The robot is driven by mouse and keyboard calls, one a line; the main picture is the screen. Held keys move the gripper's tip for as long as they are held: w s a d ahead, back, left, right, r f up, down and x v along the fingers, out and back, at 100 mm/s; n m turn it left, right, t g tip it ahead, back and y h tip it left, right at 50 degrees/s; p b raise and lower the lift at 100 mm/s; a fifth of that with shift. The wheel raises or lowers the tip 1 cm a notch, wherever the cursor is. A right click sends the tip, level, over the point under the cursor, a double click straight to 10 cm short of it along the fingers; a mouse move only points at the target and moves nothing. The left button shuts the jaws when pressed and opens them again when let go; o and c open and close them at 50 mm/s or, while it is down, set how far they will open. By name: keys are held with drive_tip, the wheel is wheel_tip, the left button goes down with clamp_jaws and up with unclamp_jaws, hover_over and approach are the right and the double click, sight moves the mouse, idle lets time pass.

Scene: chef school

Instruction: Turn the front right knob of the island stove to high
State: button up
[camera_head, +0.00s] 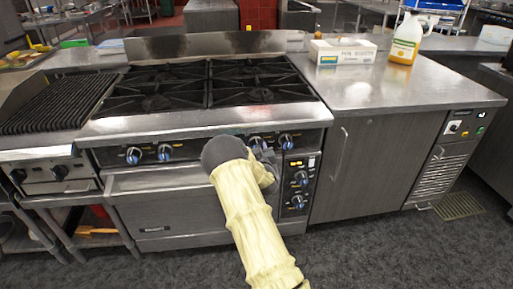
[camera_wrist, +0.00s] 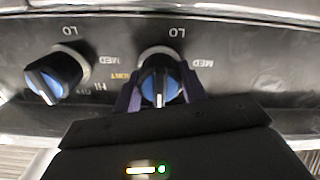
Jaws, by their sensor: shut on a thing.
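The island stove (camera_head: 210,122) has a row of blue-faced knobs along its front panel. My gripper (camera_head: 263,150) is at the right part of this row and partly hides the knob there. In the wrist view my gripper (camera_wrist: 160,98) is shut on a blue and black knob (camera_wrist: 160,75), with one finger on each side. The white line of this knob points down in that picture. Another knob (camera_wrist: 52,78) sits apart to its left, with its line towards the lower left. In the head view the rightmost knob of the row (camera_head: 286,141) is uncovered.
Below the row, the oven's knob panel (camera_head: 298,185) is close to my arm. The oven door handle (camera_head: 165,184) sticks out at the left. A white box (camera_head: 342,52) and a yellow jug (camera_head: 405,40) stand on the right counter (camera_head: 385,85). The floor in front is clear.

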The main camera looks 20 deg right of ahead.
drive_tip(key=shift+f+n, duration=0.1)
drive_tip(key=shift+n, duration=0.3)
drive_tip(key=n+b, duration=0.2)
drive_tip(key=n, duration=0.1)
drive_tip(key=shift+a, duration=0.1)
drive_tip(key=shift+n+b, duration=0.85)
drive_tip(key=shift+n, duration=1.15)
drive_tip(key=o, duration=1)
drive_tip(key=shift+c, duration=0.2)
drive_tip(key=shift+s, duration=0.1)
